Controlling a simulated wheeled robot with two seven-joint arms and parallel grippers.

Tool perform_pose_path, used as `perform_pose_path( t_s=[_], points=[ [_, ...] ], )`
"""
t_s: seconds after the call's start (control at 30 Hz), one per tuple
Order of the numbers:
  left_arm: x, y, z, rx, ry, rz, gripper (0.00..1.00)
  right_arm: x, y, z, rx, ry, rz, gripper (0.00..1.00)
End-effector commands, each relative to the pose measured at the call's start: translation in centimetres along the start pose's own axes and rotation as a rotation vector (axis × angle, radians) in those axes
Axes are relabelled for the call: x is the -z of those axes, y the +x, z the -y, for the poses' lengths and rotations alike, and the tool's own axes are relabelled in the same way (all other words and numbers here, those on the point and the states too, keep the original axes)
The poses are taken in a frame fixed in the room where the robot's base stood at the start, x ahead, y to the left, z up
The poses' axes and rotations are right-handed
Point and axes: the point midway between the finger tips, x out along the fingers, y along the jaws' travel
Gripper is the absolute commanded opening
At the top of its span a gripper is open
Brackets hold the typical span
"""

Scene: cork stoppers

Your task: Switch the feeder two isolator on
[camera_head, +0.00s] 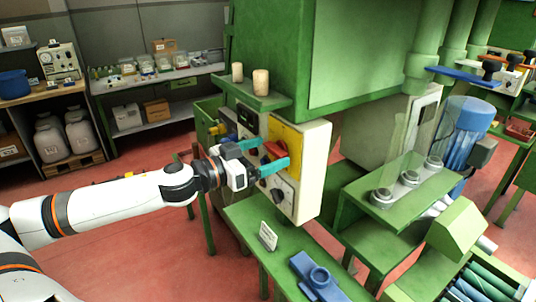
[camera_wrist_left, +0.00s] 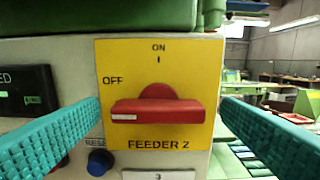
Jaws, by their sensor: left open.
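The feeder two isolator is a red rotary handle (camera_wrist_left: 157,110) on a yellow plate (camera_wrist_left: 205,60) in the left wrist view. The plate reads ON at the top, OFF at the left and FEEDER 2 below. The handle lies horizontal, its white-marked end at the left, on the OFF side. In the head view the yellow plate (camera_head: 291,138) is on a pale cabinet, partly hidden by my gripper. My left gripper (camera_head: 275,152) is open in front of it, its teal fingers to either side of the handle with gaps. My right gripper is not in view.
A blue knob (camera_wrist_left: 99,162) sits below left of the plate, and a dark display (camera_wrist_left: 27,92) is at the left. In the head view a dark rotary switch (camera_head: 278,196) is below. A green bench (camera_head: 245,218) carries a small sign (camera_head: 268,236) and a blue part (camera_head: 318,278).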

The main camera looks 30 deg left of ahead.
Motion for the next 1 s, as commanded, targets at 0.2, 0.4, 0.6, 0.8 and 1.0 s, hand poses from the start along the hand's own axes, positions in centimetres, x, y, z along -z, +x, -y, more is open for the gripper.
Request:
perform_pose_path(
  t_s=[0.2,0.4,0.6,0.8,1.0],
  points=[
    [-0.11,0.84,-0.03,0.000,0.005,0.001,0.87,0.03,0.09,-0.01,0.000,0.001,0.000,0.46],
    [-0.07,1.14,-0.09,-0.002,0.007,-0.002,0.87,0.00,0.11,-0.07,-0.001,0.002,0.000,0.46],
    [0.00,1.16,-0.08,-0.002,0.006,-0.003,0.87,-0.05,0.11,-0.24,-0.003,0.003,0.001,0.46],
    [0.00,1.16,-0.07,-0.002,0.006,-0.003,0.69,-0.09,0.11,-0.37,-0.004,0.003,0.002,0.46],
    [-0.01,1.16,-0.08,-0.002,0.006,-0.003,0.43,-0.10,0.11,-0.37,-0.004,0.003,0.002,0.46]
  ],
)
